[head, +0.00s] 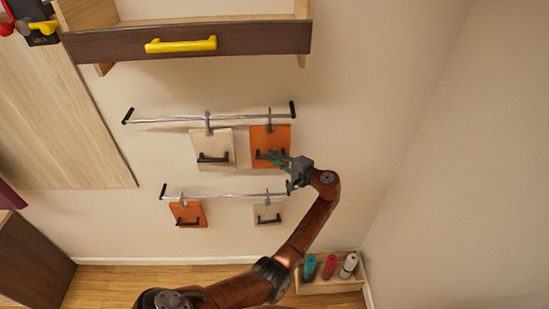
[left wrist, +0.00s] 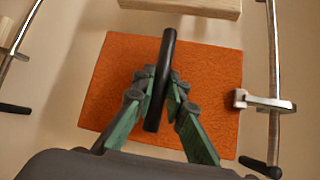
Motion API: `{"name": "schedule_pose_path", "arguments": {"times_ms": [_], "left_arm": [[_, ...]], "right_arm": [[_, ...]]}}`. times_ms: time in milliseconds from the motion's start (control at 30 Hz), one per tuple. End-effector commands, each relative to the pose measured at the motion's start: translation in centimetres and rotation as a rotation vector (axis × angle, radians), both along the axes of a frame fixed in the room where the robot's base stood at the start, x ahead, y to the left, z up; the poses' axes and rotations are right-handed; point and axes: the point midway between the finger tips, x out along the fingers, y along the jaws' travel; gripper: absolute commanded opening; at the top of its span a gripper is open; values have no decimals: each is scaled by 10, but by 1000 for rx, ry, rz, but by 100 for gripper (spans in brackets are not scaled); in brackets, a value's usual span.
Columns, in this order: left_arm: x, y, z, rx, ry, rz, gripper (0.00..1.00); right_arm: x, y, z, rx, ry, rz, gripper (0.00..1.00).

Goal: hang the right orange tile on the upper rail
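The right orange tile (head: 281,138) is a square panel with a black bar handle, at the right end of the upper rail (head: 230,118). Its metal hook reaches up to the rail; in the left wrist view the hook (left wrist: 262,102) crosses the rail (left wrist: 275,65), but I cannot tell if it bears on it. My left gripper (head: 283,161) is at the tile's handle. In the left wrist view its green fingers (left wrist: 158,85) close on both sides of the black handle, in front of the orange face (left wrist: 215,85). My right gripper is not in view.
A beige tile (head: 212,143) hangs left of it on the upper rail. The lower rail (head: 230,195) holds another orange tile (head: 187,211) and a beige tile (head: 267,210). A shelf with a yellow handle (head: 180,45) is above. A wooden box (head: 325,285) with rolls stands below right.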

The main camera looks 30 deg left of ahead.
Motion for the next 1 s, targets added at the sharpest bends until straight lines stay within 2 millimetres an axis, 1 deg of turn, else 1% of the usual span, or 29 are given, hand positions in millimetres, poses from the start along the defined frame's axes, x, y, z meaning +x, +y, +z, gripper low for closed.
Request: {"name": "schedule_pose_path", "arguments": {"times_ms": [33,200,300,533,633,767,1000], "left_arm": [[0,0,1,1,-2,-1,15],[1,-1,1,1,-2,-1,27],[1,-1,1,1,0,-1,32],[0,-1,-1,-2,1,-1,32],[-1,-6,0,-2,1,-2,32],[-5,-22,3,-1,0,-4,32],[-18,-70,13,-2,-1,-4,32]], "right_arm": [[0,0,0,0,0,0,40],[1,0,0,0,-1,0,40],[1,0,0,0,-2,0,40],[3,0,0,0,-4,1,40],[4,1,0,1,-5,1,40],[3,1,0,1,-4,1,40],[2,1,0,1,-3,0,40]]}}
